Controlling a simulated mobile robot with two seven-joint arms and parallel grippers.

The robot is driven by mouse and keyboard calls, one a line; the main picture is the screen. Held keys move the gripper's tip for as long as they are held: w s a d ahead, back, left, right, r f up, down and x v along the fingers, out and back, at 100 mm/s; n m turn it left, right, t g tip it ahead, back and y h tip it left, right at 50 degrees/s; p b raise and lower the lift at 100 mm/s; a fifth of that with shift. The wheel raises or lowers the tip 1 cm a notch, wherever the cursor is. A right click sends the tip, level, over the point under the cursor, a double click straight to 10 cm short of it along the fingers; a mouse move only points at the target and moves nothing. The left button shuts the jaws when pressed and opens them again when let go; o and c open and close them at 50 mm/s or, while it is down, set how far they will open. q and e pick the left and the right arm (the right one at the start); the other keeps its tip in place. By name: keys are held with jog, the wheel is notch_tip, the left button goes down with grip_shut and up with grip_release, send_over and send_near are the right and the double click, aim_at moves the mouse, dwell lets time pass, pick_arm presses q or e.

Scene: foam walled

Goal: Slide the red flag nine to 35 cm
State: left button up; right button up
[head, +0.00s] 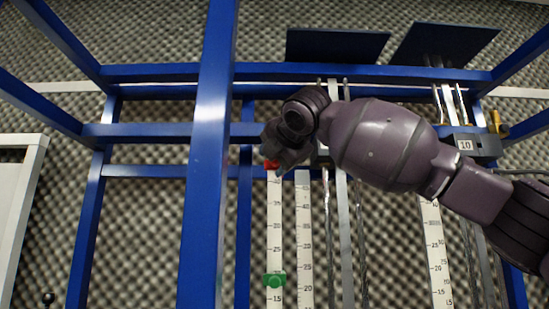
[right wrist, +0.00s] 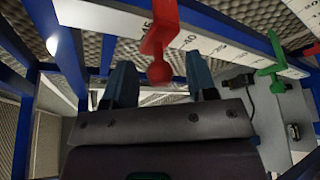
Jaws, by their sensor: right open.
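The red flag (head: 271,165) sits high on a white vertical scale (head: 275,210) in the head view, partly hidden by my right gripper (head: 277,150). In the right wrist view the red flag (right wrist: 158,35) has a round knob at its end. It sits on the scale between the printed 45 and 40. My right gripper (right wrist: 160,65) is open, with one blue-grey finger on each side of the knob. I cannot tell whether either finger touches it. My left gripper is not in view.
A green flag (head: 275,280) sits lower on the same scale, between 20 and 15. Another scale (head: 304,240) stands right beside it. A blue post (head: 207,150) stands close on the left. A box marked 10 (head: 465,145) and another scale (head: 434,250) are farther right.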

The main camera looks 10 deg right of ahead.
jog(key=shift+w+f, duration=0.1)
jog(key=shift+w, duration=0.3)
grip_shut()
jog(key=shift+a+f, duration=0.1)
